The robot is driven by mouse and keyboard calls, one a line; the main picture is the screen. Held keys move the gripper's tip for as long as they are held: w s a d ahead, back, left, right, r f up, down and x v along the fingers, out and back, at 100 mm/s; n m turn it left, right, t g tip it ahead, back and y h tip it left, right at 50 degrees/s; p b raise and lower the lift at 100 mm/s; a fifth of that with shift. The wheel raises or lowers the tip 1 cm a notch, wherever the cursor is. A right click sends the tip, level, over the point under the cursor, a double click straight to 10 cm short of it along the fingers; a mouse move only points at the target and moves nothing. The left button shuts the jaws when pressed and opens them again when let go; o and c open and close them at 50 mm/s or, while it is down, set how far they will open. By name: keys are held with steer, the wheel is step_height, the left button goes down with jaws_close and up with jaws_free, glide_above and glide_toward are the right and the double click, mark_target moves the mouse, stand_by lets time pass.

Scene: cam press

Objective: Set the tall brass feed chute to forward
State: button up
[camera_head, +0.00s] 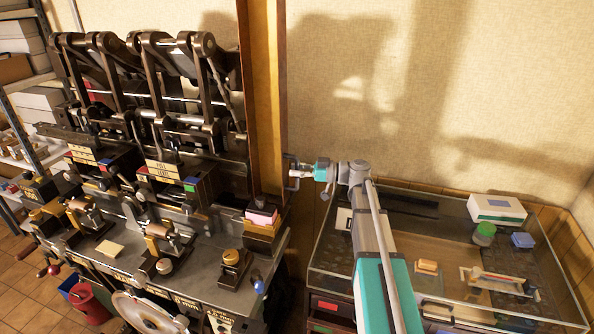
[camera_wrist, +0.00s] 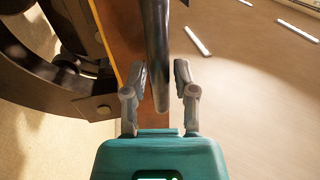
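The tall brass feed chute (camera_head: 262,100) stands upright against the wall, right of the dark press. A small dark bent handle (camera_head: 290,182) shows low on its right side. My gripper (camera_head: 298,172) is at this handle, small in the head view. In the wrist view, my gripper (camera_wrist: 161,75) is open, with a dark round rod (camera_wrist: 157,40) between its two fingers. The rod's end lies between the fingers, short of the teal palm. A narrow gap shows on the right; contact on the left is hard to tell. The chute's setting cannot be read.
The dark press (camera_head: 150,170) with levers and labelled blocks fills the left. A pink-topped block (camera_head: 262,217) sits below the chute. A glass-topped case (camera_head: 450,300) stands at the right under my arm. A red bucket (camera_head: 92,305) is on the floor.

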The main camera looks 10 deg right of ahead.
jaws_close()
steer(key=s+a, duration=0.4)
steer(key=s, duration=0.4)
steer(key=shift+a, duration=0.4)
steer(key=shift+s+f, duration=0.1)
steer(key=shift+o, duration=2.3)
jaws_free()
steer(key=shift+s, duration=0.1)
